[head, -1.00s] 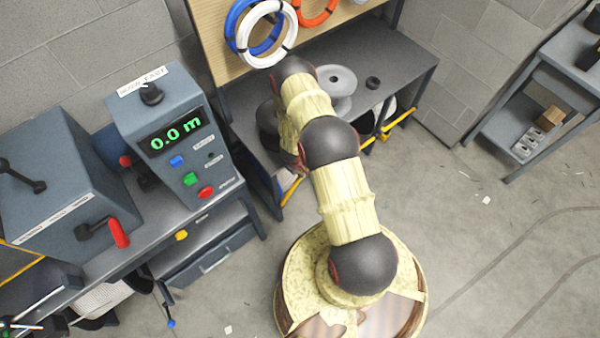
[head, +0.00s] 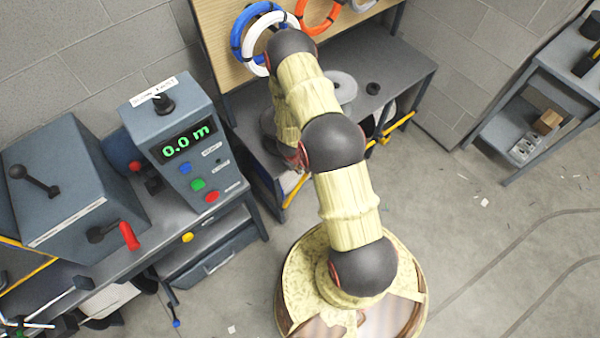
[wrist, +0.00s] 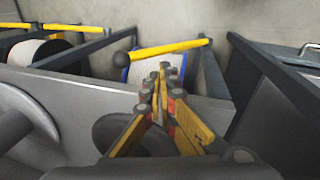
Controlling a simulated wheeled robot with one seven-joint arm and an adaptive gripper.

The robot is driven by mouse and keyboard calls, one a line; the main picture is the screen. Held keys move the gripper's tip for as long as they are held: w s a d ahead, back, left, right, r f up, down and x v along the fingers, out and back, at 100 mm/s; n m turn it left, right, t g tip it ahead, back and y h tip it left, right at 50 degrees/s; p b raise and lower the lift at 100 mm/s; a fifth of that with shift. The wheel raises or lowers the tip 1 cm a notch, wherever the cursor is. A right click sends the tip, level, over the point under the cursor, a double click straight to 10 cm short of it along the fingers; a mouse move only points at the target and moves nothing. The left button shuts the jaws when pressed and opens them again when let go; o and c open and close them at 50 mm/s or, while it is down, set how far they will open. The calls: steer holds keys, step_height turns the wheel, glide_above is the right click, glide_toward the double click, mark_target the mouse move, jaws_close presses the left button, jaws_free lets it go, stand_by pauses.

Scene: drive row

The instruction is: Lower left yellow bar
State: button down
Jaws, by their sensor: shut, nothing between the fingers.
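The left yellow bar (head: 292,189) shows in the head view at the front of the grey bench, near its left leg, partly hidden by my arm. In the wrist view the yellow bar (wrist: 168,48) runs nearly level, with a dark round knob at its left end, beyond the bench edge. My gripper (wrist: 161,72) is shut and empty, over the grey benchtop edge; its tips appear just below the bar in the picture. I cannot tell whether they touch it. In the head view my gripper is hidden by my arm. A second yellow bar (head: 397,125) is at the bench's right.
The grey bench (head: 402,68) carries a grey reel (head: 343,86) and a small black part (head: 373,88). A control box (head: 185,145) reading 0.0 m stands at left. A dark post (wrist: 214,80) rises close right of the bar in the wrist view.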

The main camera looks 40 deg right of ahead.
steer(key=w+a+r+n+b, duration=0.1)
steer(key=w+a, duration=0.1)
steer(key=n+b, duration=1.7)
steer(key=b, duration=0.3)
glide_above(302, 178)
steer(key=s+a, duration=0.1)
steer(key=a, duration=0.1)
steer(key=shift+t, duration=0.3)
steer(key=x, duration=0.3)
steer(key=s+a+x, duration=0.1)
steer(key=x, duration=0.3)
steer(key=a+x, duration=0.1)
steer(key=x, duration=0.3)
steer(key=shift+s+f, duration=0.3)
steer(key=shift+f, duration=0.2)
steer(key=shift+w+d+f+n, duration=0.1)
steer(key=shift+d+f+n, duration=0.2)
steer(key=shift+d, duration=0.25)
